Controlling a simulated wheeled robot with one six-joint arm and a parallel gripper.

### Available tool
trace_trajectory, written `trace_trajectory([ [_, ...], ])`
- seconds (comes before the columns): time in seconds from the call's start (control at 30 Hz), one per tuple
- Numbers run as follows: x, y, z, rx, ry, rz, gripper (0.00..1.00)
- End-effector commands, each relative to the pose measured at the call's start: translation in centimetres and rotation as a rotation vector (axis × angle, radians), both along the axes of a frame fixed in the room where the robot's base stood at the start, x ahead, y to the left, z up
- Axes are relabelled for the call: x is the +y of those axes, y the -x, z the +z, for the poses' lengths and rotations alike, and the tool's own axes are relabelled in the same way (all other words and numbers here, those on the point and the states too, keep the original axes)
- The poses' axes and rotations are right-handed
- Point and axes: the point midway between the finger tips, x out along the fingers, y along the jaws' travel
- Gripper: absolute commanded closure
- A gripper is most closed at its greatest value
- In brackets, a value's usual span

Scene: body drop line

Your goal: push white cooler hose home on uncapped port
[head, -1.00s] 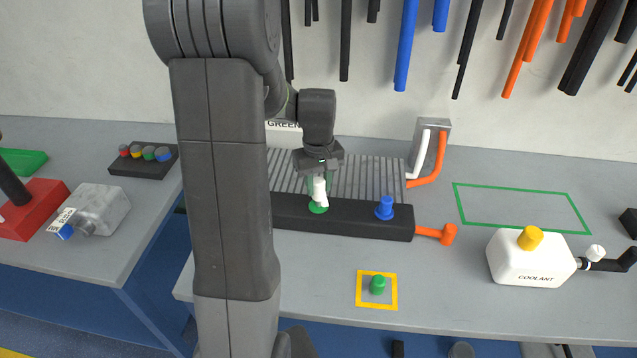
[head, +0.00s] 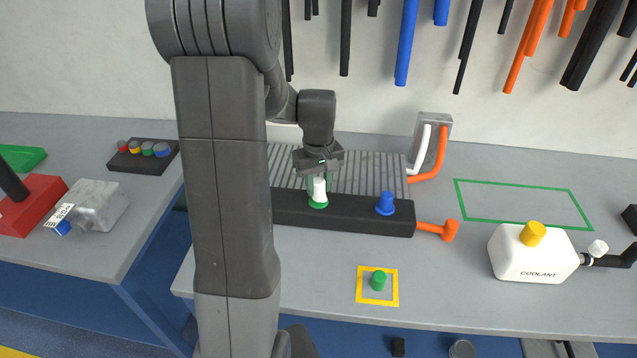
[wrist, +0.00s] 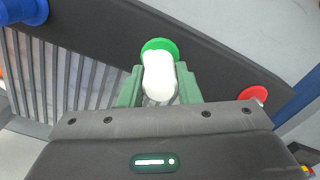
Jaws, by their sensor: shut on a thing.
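The white cooler hose end (head: 320,187) stands upright at the green-ringed port (head: 318,205) on the black bar (head: 350,219) of the cooler. My gripper (head: 318,181) is shut on it from above. In the wrist view, the green fingers (wrist: 160,86) hold the white hose end (wrist: 158,76) between them, with the green ring (wrist: 158,44) just beyond it. The hose end appears to touch or overlap the ring; how far it is seated is hidden. A green cap (head: 379,281) stands inside a yellow square on the bench.
A blue cap (head: 385,204) sits on the bar to the right, with an orange fitting (head: 450,230) beyond. The ribbed cooler (head: 370,172) lies behind. The coolant bottle (head: 520,262) stands at right. The green outlined area (head: 525,205) is empty.

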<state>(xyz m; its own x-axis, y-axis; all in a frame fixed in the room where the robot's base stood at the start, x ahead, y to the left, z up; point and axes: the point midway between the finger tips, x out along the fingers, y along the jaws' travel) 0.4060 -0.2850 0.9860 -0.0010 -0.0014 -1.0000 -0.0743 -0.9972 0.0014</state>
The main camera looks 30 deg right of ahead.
Motion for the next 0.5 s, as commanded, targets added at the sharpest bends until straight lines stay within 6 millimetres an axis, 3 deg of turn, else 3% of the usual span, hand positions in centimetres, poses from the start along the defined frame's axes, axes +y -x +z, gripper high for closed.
trace_trajectory([
  [0.5,0.00,0.00,-0.75,0.000,0.000,0.000,1.00],
])
